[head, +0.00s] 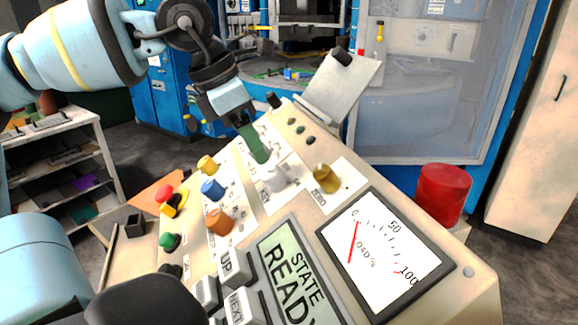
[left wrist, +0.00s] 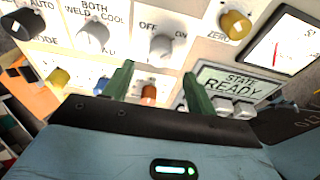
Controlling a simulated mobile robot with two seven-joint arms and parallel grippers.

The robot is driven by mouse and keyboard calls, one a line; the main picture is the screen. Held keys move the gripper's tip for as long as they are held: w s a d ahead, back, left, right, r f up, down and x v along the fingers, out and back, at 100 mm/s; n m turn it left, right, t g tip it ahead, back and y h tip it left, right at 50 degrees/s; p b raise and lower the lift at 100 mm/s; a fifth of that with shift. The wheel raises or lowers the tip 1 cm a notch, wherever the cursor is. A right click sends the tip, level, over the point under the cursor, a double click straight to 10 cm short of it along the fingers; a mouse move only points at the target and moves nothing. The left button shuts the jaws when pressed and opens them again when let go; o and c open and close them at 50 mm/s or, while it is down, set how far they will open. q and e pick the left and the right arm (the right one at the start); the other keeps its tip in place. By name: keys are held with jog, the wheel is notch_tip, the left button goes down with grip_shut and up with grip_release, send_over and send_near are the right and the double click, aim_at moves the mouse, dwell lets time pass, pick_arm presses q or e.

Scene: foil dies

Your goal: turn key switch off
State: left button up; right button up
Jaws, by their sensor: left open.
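A pale grey knob (left wrist: 161,46) sits between the printed words OFF and ON in the left wrist view. It also shows in the head view (head: 274,179), on the sloping control panel (head: 292,153). Which way it is turned, I cannot tell. My left gripper (head: 257,150) has green fingers and reaches down over the panel, just beyond this knob in the head view. In the left wrist view the fingers (left wrist: 158,82) stand apart with nothing gripped, and the knob lies ahead of the gap. Contact with the panel is not clear. My right gripper is not in view.
A yellow ZERO knob (head: 326,178), a blue knob (head: 213,189), an orange knob (head: 220,221) and a red button (head: 164,194) stand nearby. The display (head: 292,270) reads STATE READY beside a load dial (head: 385,250). A red cylinder (head: 443,195) stands right of the panel.

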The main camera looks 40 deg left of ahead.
aim_at(267, 171)
pick_arm(q)
jog(key=x, duration=0.6)
jog(key=shift+f, duration=0.25)
jog(key=shift+w+d+f, duration=0.15)
jog(key=shift+w+f, duration=0.05)
jog(key=shift+f, duration=0.35)
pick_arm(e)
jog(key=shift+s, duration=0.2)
